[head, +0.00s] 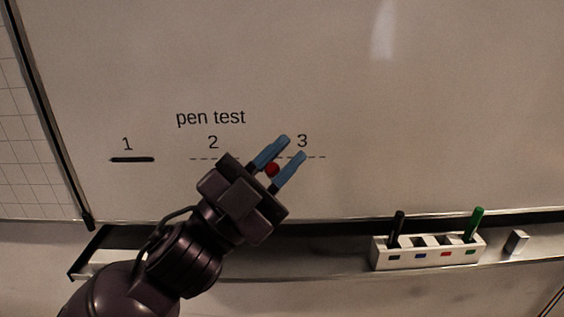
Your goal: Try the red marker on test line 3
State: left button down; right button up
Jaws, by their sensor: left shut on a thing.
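My left gripper (291,150) is in front of the whiteboard (330,70), its blue fingers shut on the red marker (272,170). Only a round red end of the marker shows between the fingers; the rest is hidden. Test line 3 is a dashed line (317,157) under the number 3 (302,141). The gripper covers part of it, and its fingertips overlap the line's left part in the picture. I cannot tell whether the marker touches the board. No red stroke shows. My right gripper is out of view.
Line 1 (132,159) carries a black stroke; line 2 (205,158) is dashed. On the ledge, a white holder (379,256) has a black marker (397,224), a green marker (474,222) and empty slots between them. A small block (516,242) lies to its right.

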pick_arm(q)
jog(key=w+b, duration=0.1)
jog(key=w, duration=0.3)
jog(key=shift+w, duration=0.2)
jog(key=shift+w, duration=0.2)
dwell(0.7)
jog(key=shift+w, duration=0.7)
